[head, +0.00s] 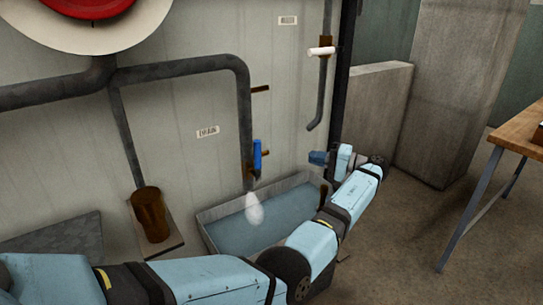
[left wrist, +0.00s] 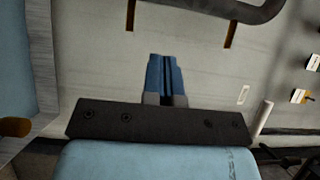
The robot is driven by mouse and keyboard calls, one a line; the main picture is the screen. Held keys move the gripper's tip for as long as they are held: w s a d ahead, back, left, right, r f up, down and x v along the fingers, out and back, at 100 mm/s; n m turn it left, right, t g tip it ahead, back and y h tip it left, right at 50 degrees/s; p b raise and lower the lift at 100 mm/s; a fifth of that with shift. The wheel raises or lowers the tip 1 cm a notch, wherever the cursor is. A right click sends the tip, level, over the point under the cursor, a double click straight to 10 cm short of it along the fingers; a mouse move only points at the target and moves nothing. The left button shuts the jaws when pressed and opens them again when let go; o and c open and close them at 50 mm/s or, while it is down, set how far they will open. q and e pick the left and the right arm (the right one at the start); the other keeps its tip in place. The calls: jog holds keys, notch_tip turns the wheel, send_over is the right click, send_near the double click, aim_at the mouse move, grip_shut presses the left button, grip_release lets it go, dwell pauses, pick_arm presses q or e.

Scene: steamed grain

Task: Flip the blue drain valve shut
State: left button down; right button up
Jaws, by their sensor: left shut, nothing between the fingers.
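The blue drain valve handle (head: 257,154) stands upright against the grey drain pipe (head: 245,110), right of the DRAIN label (head: 207,132). A pale white plume or stream (head: 254,209) shows below the pipe's mouth, over the basin. My left gripper (head: 318,158) is to the right of the handle in the head view, apart from it. In the left wrist view its blue fingers (left wrist: 165,75) are together with nothing between them. I cannot make out the blue handle in the left wrist view. My right gripper is not in view.
A shallow basin (head: 208,222) sits below the pipe. A brown can (head: 151,214) stands at its left. A white-handled lever (head: 321,51) is on another pipe above my gripper. A concrete block (head: 370,115) and a wooden table (head: 522,130) are at the right.

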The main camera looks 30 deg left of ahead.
aim_at(258, 162)
pick_arm(q)
jog(key=s+a+b, duration=0.3)
jog(key=s+a, duration=0.2)
jog(key=a, duration=0.7)
jog(key=shift+s+b, duration=0.15)
jog(key=shift+b, duration=0.25)
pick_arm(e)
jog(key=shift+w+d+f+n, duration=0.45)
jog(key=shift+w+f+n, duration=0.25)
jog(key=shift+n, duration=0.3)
pick_arm(q)
jog(key=shift+a, duration=0.1)
